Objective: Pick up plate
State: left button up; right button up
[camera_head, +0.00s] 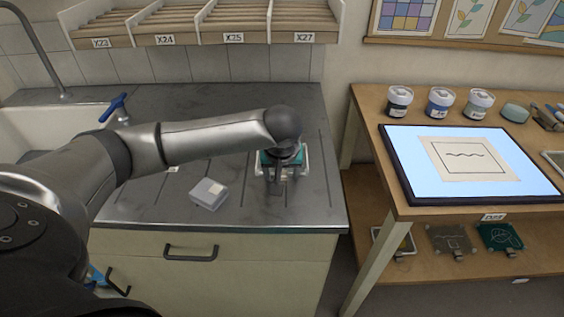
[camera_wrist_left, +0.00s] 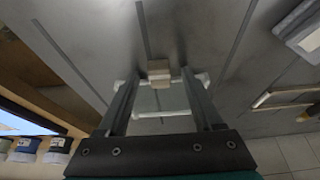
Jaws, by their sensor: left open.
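My left gripper (camera_head: 277,181) points down over the grey counter, near its front right corner. It is open. In the left wrist view its two dark fingers (camera_wrist_left: 160,78) stand apart, over a small white-railed holder (camera_wrist_left: 205,77) with a pale wooden block (camera_wrist_left: 158,70). The holder also shows in the head view (camera_head: 304,161), partly hidden by the gripper. A faint clear pane seems to lie between the fingers, perhaps the glass plate; I cannot tell whether they touch it. My right gripper is not in view.
A grey box (camera_head: 209,194) with a pale label lies left of the gripper on the counter (camera_head: 225,110). A sink (camera_head: 25,130) is at the left. Right, past a gap, a wooden table (camera_head: 362,100) bears a lit panel (camera_head: 400,150) and several jars (camera_head: 440,104). Slotted racks (camera_head: 180,30) hang above.

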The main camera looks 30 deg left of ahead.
pick_arm(q)
grip_shut()
dwell(0.4)
jog(key=shift+r, duration=0.1)
